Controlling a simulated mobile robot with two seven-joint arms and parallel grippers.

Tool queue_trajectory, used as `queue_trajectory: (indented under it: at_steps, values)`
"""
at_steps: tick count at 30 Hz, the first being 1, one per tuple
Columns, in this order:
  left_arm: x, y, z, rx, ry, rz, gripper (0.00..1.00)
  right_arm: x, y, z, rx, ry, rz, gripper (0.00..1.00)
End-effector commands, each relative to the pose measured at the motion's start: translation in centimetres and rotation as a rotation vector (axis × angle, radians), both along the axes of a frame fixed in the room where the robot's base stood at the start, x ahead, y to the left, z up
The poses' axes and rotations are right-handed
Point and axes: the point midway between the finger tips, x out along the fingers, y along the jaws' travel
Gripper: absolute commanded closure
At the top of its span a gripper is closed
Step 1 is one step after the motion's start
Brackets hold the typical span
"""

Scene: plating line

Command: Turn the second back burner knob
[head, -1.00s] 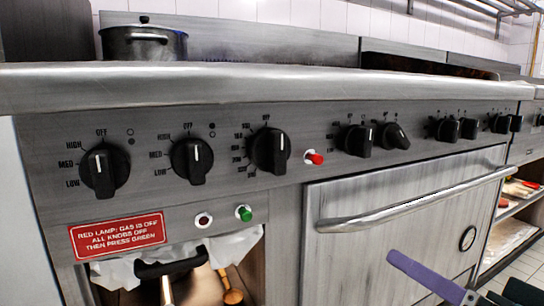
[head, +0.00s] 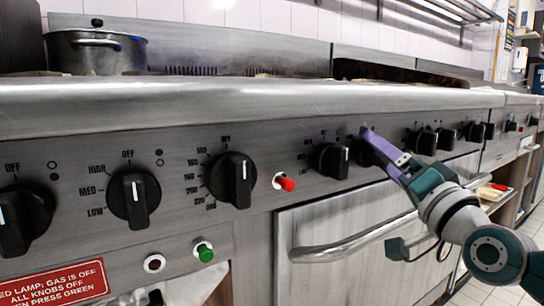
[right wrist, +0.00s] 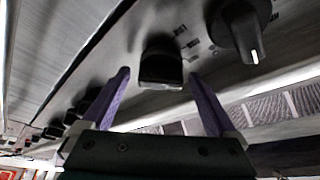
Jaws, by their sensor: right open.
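Black knobs line the steel stove front; their labels are too small to tell which is the second back burner knob. My right gripper (head: 374,145), with purple fingers, reaches from the right to a knob (head: 368,157) that it partly covers. In the right wrist view the open fingers (right wrist: 157,78) stand on either side of a dark knob (right wrist: 161,64), with visible gaps. Beside it is another knob (right wrist: 240,30) with a white pointer line. In the head view, the knob just left of the gripper (head: 331,159) has its line near vertical. My left gripper is out of view.
A red button (head: 286,183) sticks out left of these knobs. Below are the oven door's bar handle (head: 340,250), a green button (head: 204,252) and a red sign (head: 52,285). The steel ledge (head: 200,107) overhangs the panel. A pot (head: 95,55) stands on top.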

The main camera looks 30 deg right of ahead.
Motion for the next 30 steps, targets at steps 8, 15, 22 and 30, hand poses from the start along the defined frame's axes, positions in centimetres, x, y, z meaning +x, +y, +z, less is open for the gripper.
queue_trajectory:
  at_steps: [8, 15, 22, 30]
  values:
    - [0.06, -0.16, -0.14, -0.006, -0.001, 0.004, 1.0, 0.6, -0.09, 0.2, 0.0, 0.001, 0.001, 0.06]
    - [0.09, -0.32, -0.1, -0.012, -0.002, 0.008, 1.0, 0.59, -0.08, 0.2, 0.0, 0.001, 0.001, 0.23]
    - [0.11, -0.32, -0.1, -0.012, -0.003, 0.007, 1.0, 0.57, -0.07, 0.19, 0.0, 0.001, 0.001, 0.49]
    - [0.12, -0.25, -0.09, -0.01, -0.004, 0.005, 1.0, 0.57, -0.07, 0.19, 0.0, 0.001, 0.001, 0.8]
